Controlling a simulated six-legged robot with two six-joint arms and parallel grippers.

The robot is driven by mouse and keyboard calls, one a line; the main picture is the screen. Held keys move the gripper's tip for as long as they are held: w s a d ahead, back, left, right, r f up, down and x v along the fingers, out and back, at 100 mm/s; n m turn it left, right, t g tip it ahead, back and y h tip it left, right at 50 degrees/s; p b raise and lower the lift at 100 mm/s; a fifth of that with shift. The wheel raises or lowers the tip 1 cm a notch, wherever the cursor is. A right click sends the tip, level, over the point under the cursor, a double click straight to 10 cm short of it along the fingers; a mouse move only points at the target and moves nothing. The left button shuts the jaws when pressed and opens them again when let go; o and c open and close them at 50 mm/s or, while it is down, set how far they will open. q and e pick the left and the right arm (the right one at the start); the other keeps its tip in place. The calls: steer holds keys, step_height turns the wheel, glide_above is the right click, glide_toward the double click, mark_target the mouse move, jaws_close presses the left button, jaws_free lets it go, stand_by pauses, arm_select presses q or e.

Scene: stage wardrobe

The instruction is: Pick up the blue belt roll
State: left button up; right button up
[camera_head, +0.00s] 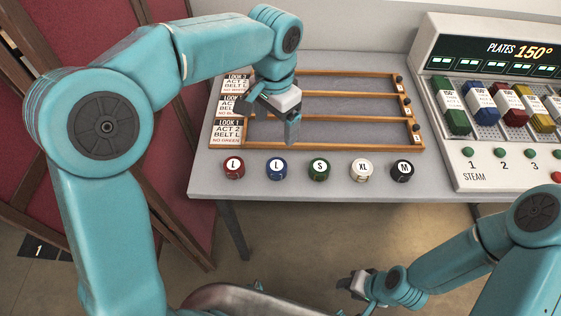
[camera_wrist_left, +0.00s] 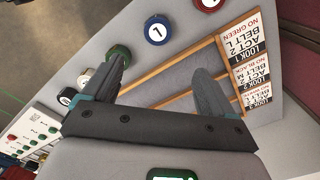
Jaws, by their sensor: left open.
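The blue belt roll (camera_head: 276,168) stands on the front part of the grey table, between a red roll marked L and a green roll marked S. It also shows in the left wrist view (camera_wrist_left: 157,30), beyond the fingertips. My left gripper (camera_head: 282,128) is open and empty above the wooden rack, behind the blue roll and apart from it. Its two fingers show spread in the left wrist view (camera_wrist_left: 158,82). My right gripper (camera_head: 357,284) is low in front of the table, far from the roll; its jaws are too small to read.
The red roll (camera_head: 234,168) and green roll (camera_head: 319,169) flank the blue one. A white roll (camera_head: 361,170) and a black roll (camera_head: 402,171) stand farther right. The wooden rack (camera_head: 350,118) with look cards lies behind. A steam machine (camera_head: 480,165) stands at right, a red screen (camera_head: 186,215) at left.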

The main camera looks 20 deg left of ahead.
arm_select(q)
glide_above(276, 165)
step_height(276, 165, down, 10)
steer(key=shift+f, duration=0.1)
steer(key=shift+s+a+f, duration=0.1)
steer(key=shift+f, duration=0.4)
step_height(276, 165, down, 4)
steer(key=shift+f+p, duration=0.25)
steer(key=shift+p, duration=0.05)
steer(key=c, duration=1.2)
